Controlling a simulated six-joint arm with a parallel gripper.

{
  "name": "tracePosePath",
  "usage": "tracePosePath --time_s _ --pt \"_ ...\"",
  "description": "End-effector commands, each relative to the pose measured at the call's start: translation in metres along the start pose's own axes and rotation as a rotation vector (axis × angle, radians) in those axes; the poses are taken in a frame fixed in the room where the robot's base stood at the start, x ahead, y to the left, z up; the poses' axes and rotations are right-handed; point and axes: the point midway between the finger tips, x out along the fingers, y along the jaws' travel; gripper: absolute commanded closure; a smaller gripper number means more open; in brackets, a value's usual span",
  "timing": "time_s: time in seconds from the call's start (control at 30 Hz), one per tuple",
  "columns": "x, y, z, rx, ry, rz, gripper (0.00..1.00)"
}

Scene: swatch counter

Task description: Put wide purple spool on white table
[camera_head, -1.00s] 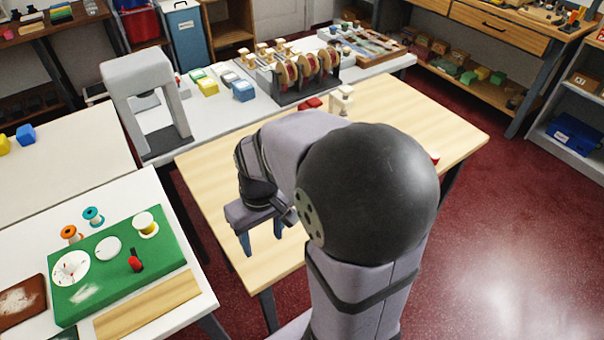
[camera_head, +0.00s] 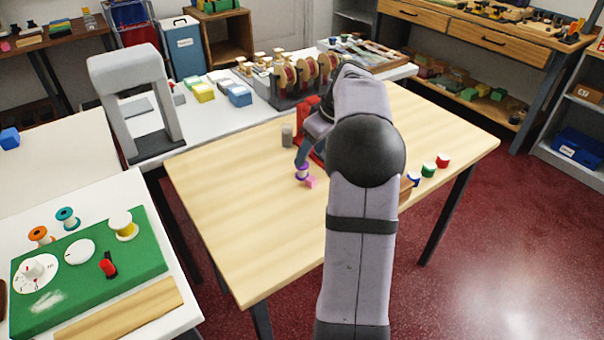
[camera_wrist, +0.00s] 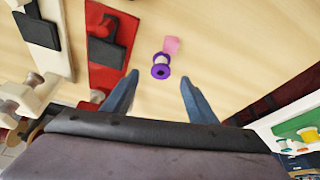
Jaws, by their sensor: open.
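The purple spool (camera_head: 302,172) stands on the wooden table (camera_head: 235,215), next to a small pink block (camera_head: 310,182). In the wrist view the spool (camera_wrist: 160,69) has purple flanges and a pale core, with the pink piece (camera_wrist: 172,44) just beyond it. My gripper (camera_head: 303,160) is open above the spool. In the wrist view its fingertips (camera_wrist: 158,82) are apart, with the spool between and slightly beyond them, not gripped. A white table (camera_head: 108,192) at lower left holds a green mat (camera_head: 75,262).
A red stand (camera_head: 306,110) and a grey cylinder (camera_head: 287,134) are near my gripper. Orange (camera_head: 40,236) and teal (camera_head: 67,217) spools stand behind the mat. A grey arch (camera_head: 130,95) is at the back left. The wooden table's left part is clear.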

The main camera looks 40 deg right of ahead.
Motion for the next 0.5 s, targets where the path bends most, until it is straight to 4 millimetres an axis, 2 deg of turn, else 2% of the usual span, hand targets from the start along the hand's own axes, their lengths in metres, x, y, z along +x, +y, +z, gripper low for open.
tracePosePath --time_s 0.27,0.5 --pt "0.019 -0.002 0.000 0.000 -0.002 -0.003 0.47" --pt "0.025 -0.002 -0.001 0.000 -0.002 -0.002 0.47"
